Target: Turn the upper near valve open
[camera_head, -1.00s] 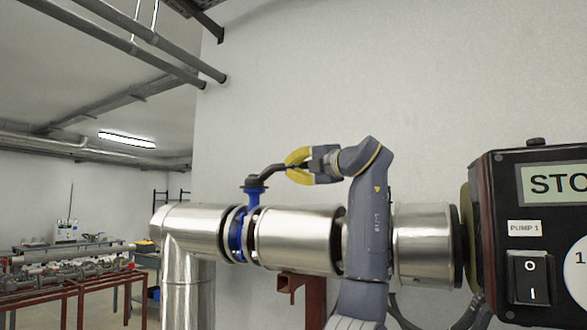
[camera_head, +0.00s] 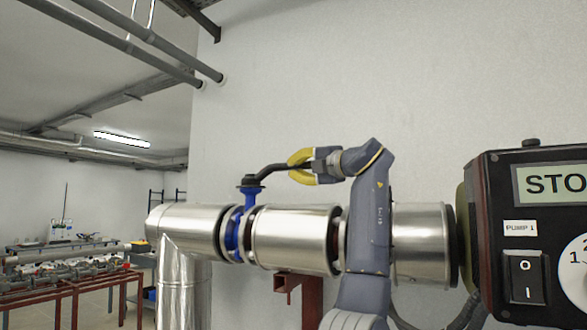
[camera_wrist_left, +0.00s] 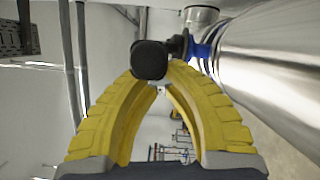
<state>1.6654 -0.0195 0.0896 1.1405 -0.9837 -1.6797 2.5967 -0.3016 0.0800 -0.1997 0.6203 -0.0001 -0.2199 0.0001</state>
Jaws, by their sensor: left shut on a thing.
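The valve has a blue body (camera_head: 238,230) set between flanges in the shiny metal pipe. Its black lever handle (camera_head: 270,171) rises from the blue neck and reaches right into my left gripper (camera_head: 297,166). The gripper's yellow fingers are shut on the handle's end. In the left wrist view the handle's black end (camera_wrist_left: 150,60) lies at the tips of the yellow fingers (camera_wrist_left: 155,75), with the blue valve body (camera_wrist_left: 201,52) behind it. The lever runs roughly along the pipe. My right gripper is in neither view.
A black control box (camera_head: 530,235) labelled PUMP 1 stands at the right. A red support (camera_head: 299,295) is under the pipe. Open space lies above, before the plain wall.

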